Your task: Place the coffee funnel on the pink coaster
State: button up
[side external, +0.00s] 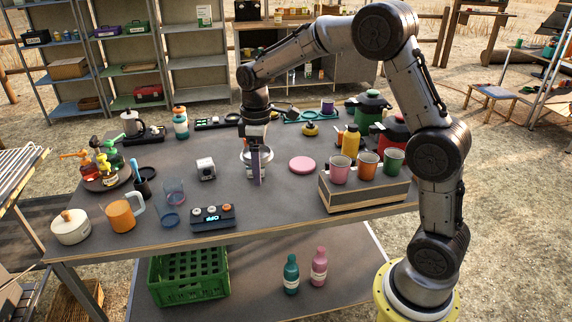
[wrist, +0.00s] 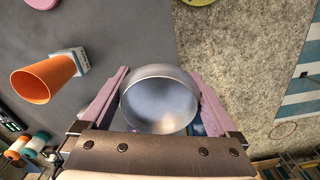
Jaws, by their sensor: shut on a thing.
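My gripper (side external: 257,168) is at the middle of the grey table, just left of the pink coaster (side external: 302,165). It is shut on the silver metal coffee funnel (wrist: 160,98). In the wrist view the funnel's round rim shows between the two pinkish fingers. In the side view the funnel (side external: 248,170) is partly hidden behind a finger, and I cannot tell how far it is above the table. The pink coaster lies flat and empty, apart from the funnel.
A wooden box (side external: 365,197) with several cups stands right of the coaster. A small white cube (side external: 206,168) stands left of my gripper, and a dark device (side external: 213,215) lies near the front edge. A yellow bottle (side external: 350,141) and red pot (side external: 392,132) stand behind the box.

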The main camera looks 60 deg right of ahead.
jog(key=w+d+r+n, duration=0.2)
jog(key=w+d, duration=0.2)
jog(key=d, duration=0.2)
jog(key=m, duration=0.2)
send_over(304, 163)
notch_tip(304, 163, down, 8)
jog(key=f, duration=0.1)
jog(key=shift+f, duration=2.45)
jog(key=shift+f, duration=0.1)
jog(key=o, duration=0.9)
jog(key=shift+o, duration=0.2)
